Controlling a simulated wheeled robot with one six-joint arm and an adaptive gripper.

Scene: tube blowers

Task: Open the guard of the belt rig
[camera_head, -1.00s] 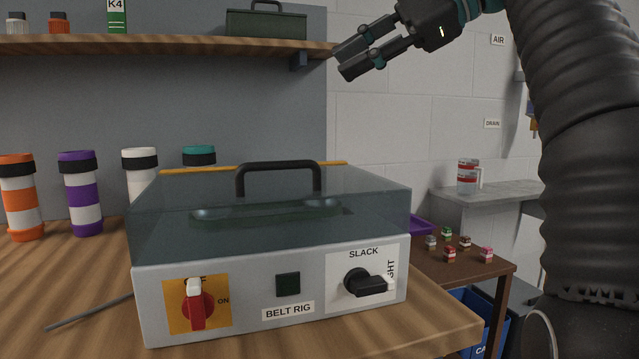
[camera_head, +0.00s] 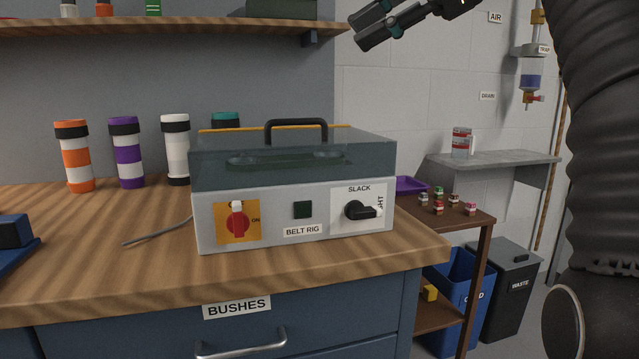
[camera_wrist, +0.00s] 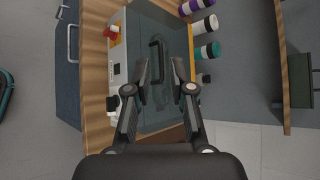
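The belt rig (camera_head: 268,222) is a grey box on the wooden bench, with a clear smoky guard (camera_head: 225,165) shut over its top. A black handle (camera_head: 296,122) stands on the guard, and a dark belt part shows inside. The front bears a red switch (camera_head: 237,222) on a yellow plate, a dark square and a black knob (camera_head: 362,210) under "SLACK". My gripper (camera_head: 365,25) is high at the upper right of the rig, apart from it. In the wrist view my gripper (camera_wrist: 158,62) has its fingers apart and empty, with the guard handle (camera_wrist: 154,62) beyond them.
Striped tubes (camera_head: 127,153) stand behind the rig. A shelf (camera_head: 180,27) runs above the back of the bench. A side table (camera_head: 450,217) with small blocks is at the right, near a grey ledge (camera_head: 490,159). Bare bench (camera_head: 110,260) lies front left.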

